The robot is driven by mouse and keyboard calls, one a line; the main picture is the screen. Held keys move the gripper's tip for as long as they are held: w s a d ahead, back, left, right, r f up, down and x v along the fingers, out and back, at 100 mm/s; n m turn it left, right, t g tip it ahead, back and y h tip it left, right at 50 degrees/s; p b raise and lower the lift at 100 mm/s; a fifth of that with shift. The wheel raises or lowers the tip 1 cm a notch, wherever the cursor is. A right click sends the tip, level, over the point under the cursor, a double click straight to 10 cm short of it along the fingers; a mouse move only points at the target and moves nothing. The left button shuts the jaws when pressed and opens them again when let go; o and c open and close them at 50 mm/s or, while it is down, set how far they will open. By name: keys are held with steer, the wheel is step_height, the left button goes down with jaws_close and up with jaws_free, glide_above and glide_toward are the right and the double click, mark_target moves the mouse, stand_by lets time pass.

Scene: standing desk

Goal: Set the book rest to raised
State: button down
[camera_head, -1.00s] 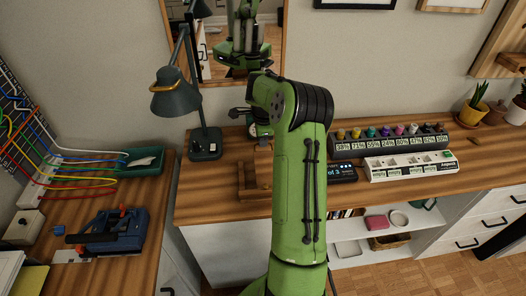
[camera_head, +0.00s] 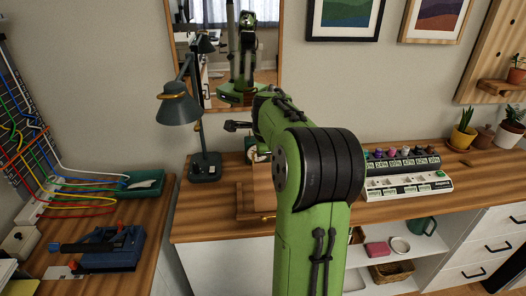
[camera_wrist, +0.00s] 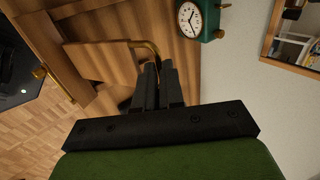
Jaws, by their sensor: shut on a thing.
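The wooden book rest (camera_head: 246,203) stands on the desk left of centre in the head view, partly hidden behind my arm. My gripper (camera_wrist: 158,68) is shut on the end of this brass bar, by the panel's edge. The fingertips hide the gripped part. In the head view my arm covers the fingers. The panel's exact tilt cannot be told.
A green clock (camera_wrist: 190,18) stands close beyond the fingers. A dark desk lamp (camera_head: 205,165) is left of the book rest. The wall with the mirror is behind.

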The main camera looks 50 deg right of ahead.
steer(key=shift+s+a+f, duration=0.55)
steer(key=shift+s+f, duration=0.1)
steer(key=shift+s, duration=0.2)
steer(key=c, duration=1.2)
jaws_free()
steer(key=shift+c, duration=0.2)
steer(key=p+v, duration=0.4)
steer(key=v, duration=1.2)
steer(key=shift+w+d+r, duration=0.2)
steer(key=shift+w+r, duration=0.05)
steer(key=shift+w, duration=0.05)
